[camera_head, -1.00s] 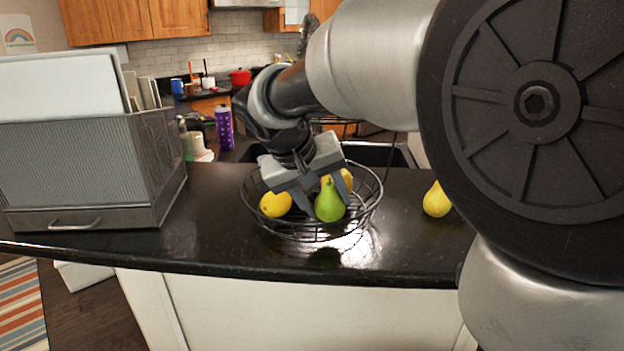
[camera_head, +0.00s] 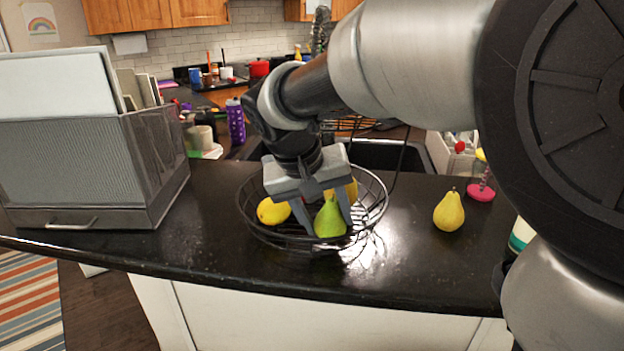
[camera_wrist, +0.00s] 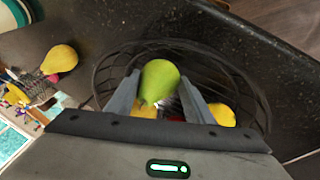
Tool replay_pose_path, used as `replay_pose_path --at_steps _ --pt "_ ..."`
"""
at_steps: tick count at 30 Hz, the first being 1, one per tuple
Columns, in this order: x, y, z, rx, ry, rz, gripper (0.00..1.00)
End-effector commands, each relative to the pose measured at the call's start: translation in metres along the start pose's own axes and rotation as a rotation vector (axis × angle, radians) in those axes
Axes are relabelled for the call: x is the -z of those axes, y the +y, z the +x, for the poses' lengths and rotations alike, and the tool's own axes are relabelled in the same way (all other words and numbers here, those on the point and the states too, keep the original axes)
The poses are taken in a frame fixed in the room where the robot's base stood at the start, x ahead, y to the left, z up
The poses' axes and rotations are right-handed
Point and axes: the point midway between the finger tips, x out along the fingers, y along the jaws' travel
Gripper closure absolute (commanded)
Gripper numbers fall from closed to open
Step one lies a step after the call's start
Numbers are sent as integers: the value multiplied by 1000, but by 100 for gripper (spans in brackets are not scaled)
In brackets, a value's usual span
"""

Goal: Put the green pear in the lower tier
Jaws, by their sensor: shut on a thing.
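The green pear (camera_head: 330,219) is between the fingers of my gripper (camera_head: 326,222), low inside the lower tier of a black wire basket (camera_head: 262,232). The wrist view also shows the green pear (camera_wrist: 160,82) between the two fingers of my gripper (camera_wrist: 165,98), which is shut on it. A yellow lemon (camera_head: 273,211) lies in the same tier to the left of the pear. Another yellow fruit (camera_head: 349,191) is behind the pear, partly hidden by my gripper. Whether the pear touches the wire bottom cannot be told.
A yellow pear (camera_head: 449,211) stands on the dark counter (camera_head: 205,255) to the right of the basket. A grey mesh file holder (camera_head: 95,165) stands at the left. The sink (camera_head: 375,154) lies behind the basket. The front counter edge is clear.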

Motion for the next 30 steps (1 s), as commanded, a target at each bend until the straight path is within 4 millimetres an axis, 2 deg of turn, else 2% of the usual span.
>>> replay_pose_path --at_steps 1,2,4,5,13,17,30 --pt "-1 -1 3 0 0 0 81" --pt "-1 0 2 0 0 0 47" --pt "0 0 2 0 -1 0 35" --pt "0 0 2 0 -1 0 33" --pt "0 0 1 0 0 0 33" --pt "1 0 -8 1 2 0 33" --pt "2 0 -96 2 3 0 33"
